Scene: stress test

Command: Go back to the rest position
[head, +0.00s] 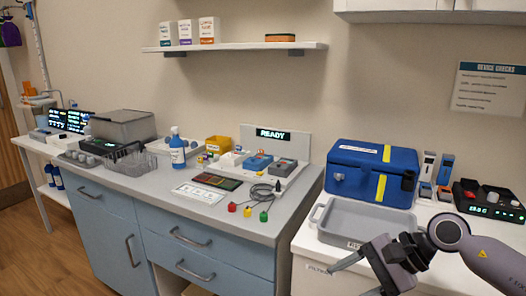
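My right arm comes in from the lower right corner. Its gripper (350,281) is over the front of the white counter at the right, near the front edge of a grey tray. Its two dark fingers are spread apart, with nothing seen between them; the lower finger is partly cut off by the bottom edge of the picture. My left gripper and arm are not in view.
The grey tray (378,222) lies in front of a blue cooler bag (350,170). A black device (487,203) stands to the right.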

